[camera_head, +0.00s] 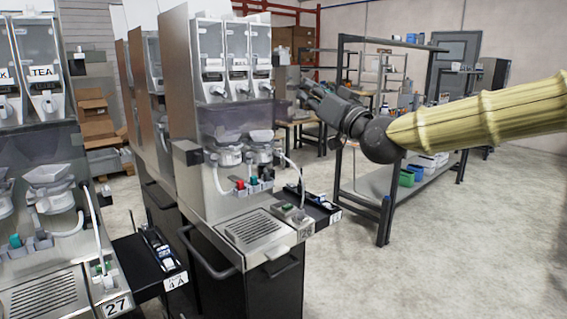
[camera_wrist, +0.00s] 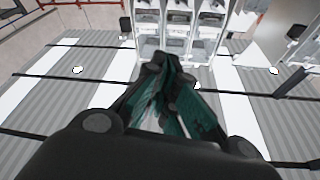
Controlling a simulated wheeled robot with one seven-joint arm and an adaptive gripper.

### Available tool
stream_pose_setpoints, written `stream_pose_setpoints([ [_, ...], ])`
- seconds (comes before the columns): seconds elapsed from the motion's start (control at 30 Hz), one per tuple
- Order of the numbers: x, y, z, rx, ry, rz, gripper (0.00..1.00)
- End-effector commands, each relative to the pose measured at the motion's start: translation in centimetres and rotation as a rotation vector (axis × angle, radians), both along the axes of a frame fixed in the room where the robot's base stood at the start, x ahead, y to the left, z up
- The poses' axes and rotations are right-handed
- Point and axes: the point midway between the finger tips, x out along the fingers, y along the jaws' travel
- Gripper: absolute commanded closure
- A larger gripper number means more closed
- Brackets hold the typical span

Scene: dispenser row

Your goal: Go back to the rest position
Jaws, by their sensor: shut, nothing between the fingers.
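My gripper (camera_head: 312,92) is at the end of my arm, which reaches in from the right in the head view. The gripper is raised in front of the upper part of the middle dispenser machine (camera_head: 233,150), to the right of its canisters. In the wrist view my gripper (camera_wrist: 172,62) has its dark and green fingers drawn together at the tips, with nothing held between them. In that view the ceiling and the pale canisters (camera_wrist: 185,30) of a machine lie beyond the fingertips. I cannot tell the exact gap between gripper and machine.
Another dispenser machine (camera_head: 48,180) stands at the left, with a tray marked 27. A black side shelf (camera_head: 310,205) juts from the middle machine. A dark metal shelving rack (camera_head: 386,215) stands behind my arm. The floor (camera_head: 450,260) at the right is clear.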

Motion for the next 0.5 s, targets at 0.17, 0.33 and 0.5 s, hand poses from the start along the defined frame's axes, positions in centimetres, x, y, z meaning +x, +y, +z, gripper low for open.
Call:
stream_pose_setpoints([
  [0.17, 0.8, 0.6, -3.8, -0.019, 0.06, -0.001, 1.0],
  [0.33, 1.4, 0.8, -7.8, -0.038, 0.125, -0.004, 1.0],
  [0.5, 1.8, 1.3, -13.7, -0.067, 0.22, -0.007, 1.0],
])
